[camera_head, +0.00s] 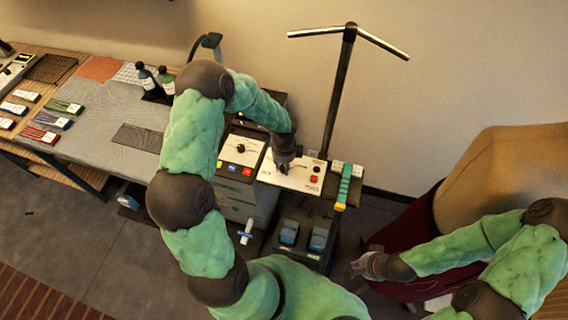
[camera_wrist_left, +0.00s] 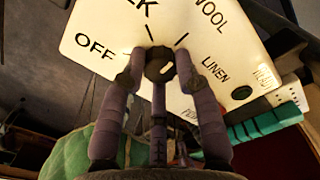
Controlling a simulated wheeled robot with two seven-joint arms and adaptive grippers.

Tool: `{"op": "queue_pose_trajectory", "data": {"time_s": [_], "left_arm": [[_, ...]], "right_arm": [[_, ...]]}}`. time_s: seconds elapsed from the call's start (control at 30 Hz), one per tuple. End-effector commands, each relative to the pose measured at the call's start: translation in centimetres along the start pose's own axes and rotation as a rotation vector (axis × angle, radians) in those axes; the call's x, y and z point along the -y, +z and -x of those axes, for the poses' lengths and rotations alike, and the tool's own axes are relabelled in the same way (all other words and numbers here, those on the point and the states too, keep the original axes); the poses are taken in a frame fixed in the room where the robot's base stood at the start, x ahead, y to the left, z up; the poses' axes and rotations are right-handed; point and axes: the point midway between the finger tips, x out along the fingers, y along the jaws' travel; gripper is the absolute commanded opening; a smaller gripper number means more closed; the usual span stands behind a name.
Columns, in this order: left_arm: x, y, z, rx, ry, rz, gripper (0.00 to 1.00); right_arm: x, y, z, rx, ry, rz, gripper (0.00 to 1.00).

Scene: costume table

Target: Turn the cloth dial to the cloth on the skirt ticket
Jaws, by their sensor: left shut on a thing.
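The cloth dial (camera_wrist_left: 160,65) is a dark round knob on a white panel (camera_wrist_left: 95,22), which also shows in the head view (camera_head: 312,174). Printed labels around it read OFF, one ending in LK, WOOL and LINEN; a lower label is partly hidden. A pale mark shows on the knob, but its setting is unclear. My left gripper (camera_head: 284,166) is shut on the dial, a finger on each side. The dark red skirt (camera_head: 402,238) hangs on a tan dress form (camera_head: 498,165). No skirt ticket is readable. My right gripper (camera_head: 362,267) is beside the skirt, its fingers too small to judge.
Left of the panel is another white panel with a knob (camera_head: 240,149) and coloured buttons. A green-handled tool (camera_head: 343,188) lies at the right end. Blue pedals (camera_head: 318,238) sit below. A dark T-shaped stand (camera_head: 340,85) rises behind. The grey table (camera_head: 95,135) holds fabric swatches and bottles.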

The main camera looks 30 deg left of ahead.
Motion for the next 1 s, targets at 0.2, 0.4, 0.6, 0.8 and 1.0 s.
{"op": "queue_pose_trajectory", "data": {"time_s": [0.2, 0.4, 0.6, 0.8, 1.0], "left_arm": [[0.04, 0.05, 0.03, 0.001, -0.001, -0.029, 0.0], [0.04, 0.05, 0.01, 0.001, -0.001, -0.031, 0.0], [0.05, 0.05, 0.01, 0.001, -0.001, -0.031, 0.4], [0.03, 0.04, 0.01, 0.0, -0.001, -0.03, 0.56], [0.03, 0.03, 0.1, 0.0, -0.001, -0.03, 0.56]], "right_arm": [[0.06, 0.01, 0.18, 0.0, 0.0, 0.0, 0.0], [0.06, 0.01, 0.18, 0.0, 0.0, 0.0, 0.0], [0.06, 0.01, 0.17, 0.0, 0.0, 0.0, 0.0], [0.06, 0.01, 0.18, 0.0, 0.0, 0.0, 0.0], [0.06, 0.0, 0.18, 0.0, 0.0, 0.0, 0.0]]}}
